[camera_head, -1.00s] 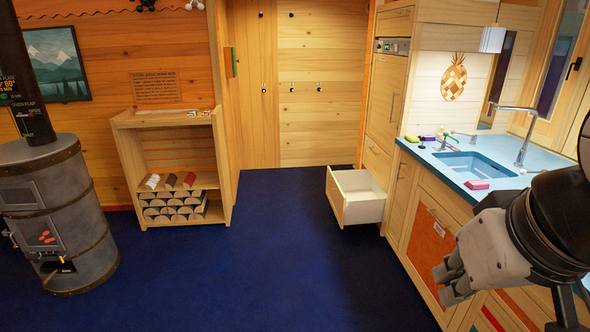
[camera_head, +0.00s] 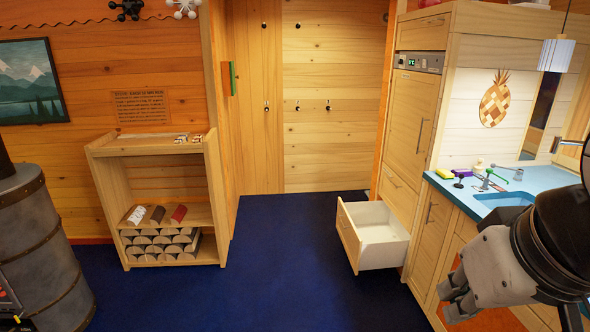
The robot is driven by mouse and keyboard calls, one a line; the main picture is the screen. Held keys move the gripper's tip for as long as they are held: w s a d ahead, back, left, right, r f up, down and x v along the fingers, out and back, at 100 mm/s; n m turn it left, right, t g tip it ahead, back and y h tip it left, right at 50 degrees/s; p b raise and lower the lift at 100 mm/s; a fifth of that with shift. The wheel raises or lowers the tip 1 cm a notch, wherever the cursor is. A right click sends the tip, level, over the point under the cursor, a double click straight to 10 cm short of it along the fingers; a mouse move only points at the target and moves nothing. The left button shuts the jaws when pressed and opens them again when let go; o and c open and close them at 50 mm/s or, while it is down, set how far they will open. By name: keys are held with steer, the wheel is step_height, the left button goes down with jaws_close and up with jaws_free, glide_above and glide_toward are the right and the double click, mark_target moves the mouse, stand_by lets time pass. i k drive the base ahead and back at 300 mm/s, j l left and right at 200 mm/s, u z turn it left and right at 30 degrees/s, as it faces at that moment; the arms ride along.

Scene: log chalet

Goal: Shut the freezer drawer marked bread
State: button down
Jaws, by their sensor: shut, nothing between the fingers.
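A drawer (camera_head: 349,236) with a wooden front and white inside stands pulled out low at the bottom of the tall wooden cabinet (camera_head: 414,122). It looks empty from here, and I cannot read any mark on it. Another closed drawer front (camera_head: 398,194) with a handle sits just above it. A small display panel (camera_head: 417,62) is set high in the cabinet. My gripper (camera_head: 447,304) is shut and empty at the lower right. It is in front of the counter, nearer to me than the open drawer and apart from it.
The blue counter (camera_head: 459,187) with a sink (camera_head: 503,199) runs along the right. A log shelf (camera_head: 160,222) stands left of centre and a metal stove (camera_head: 40,252) at the far left. The blue floor (camera_head: 290,265) between shelf and drawer is clear.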

mark_target(371, 236)
steer(key=i, duration=1.85)
steer(key=i+z, duration=0.1)
steer(key=i, duration=0.4)
steer(key=i+j+z, duration=0.1)
steer(key=i, duration=0.45)
steer(key=i+j+z, duration=0.1)
steer(key=i, duration=0.4)
steer(key=i+z, duration=0.15)
steer(key=k+j, duration=0.05)
